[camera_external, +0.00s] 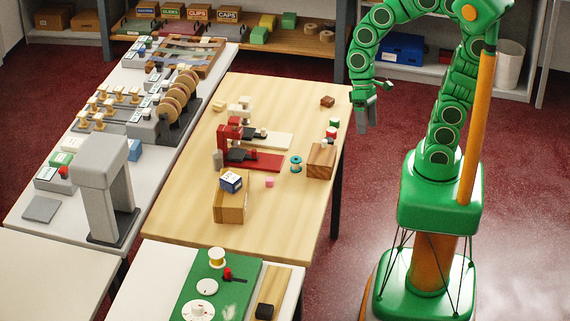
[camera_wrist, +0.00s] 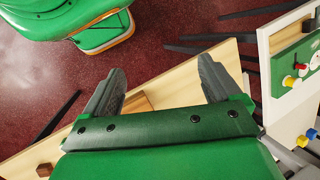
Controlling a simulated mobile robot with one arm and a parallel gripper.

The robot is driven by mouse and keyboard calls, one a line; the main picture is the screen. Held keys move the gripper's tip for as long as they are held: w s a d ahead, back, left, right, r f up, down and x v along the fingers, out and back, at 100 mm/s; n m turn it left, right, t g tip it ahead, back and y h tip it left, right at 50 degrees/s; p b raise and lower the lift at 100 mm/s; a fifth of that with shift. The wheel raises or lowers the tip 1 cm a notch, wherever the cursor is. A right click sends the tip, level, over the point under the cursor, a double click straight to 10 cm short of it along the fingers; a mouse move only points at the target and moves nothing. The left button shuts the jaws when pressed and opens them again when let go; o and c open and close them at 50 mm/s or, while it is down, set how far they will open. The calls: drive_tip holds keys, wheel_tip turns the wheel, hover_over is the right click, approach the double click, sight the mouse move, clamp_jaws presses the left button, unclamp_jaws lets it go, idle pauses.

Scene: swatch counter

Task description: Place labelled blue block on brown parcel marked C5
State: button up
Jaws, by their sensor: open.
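A blue block (camera_external: 231,181) with a white labelled face sits on top of a brown parcel (camera_external: 231,208) near the front of the wooden table. Another brown parcel (camera_external: 321,161) stands at the table's right edge. I cannot read a C5 mark on either. My gripper (camera_external: 364,128) hangs beyond the table's right edge, high and apart from both parcels. In the wrist view my gripper (camera_wrist: 160,78) has its fingers spread with nothing held. Part of a brown box (camera_wrist: 137,103) shows beyond the fingers, partly hidden by my gripper.
A red clamp-like fixture (camera_external: 255,158) and a cream one (camera_external: 265,138) stand mid-table. A teal spool (camera_external: 296,163) and a pink cube (camera_external: 269,182) lie near. Small blocks (camera_external: 332,129) line the right edge. The table's front right is clear.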

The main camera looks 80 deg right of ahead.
drive_tip(key=s+d+r+n+h, duration=0.1)
drive_tip(key=s+d+n+h, duration=0.1)
drive_tip(key=s+d+h, duration=0.2)
drive_tip(key=s+d, duration=0.3)
drive_tip(key=d, duration=0.3)
drive_tip(key=shift+s+r, duration=0.2)
drive_tip(key=shift+s, duration=0.2)
idle(0.5)
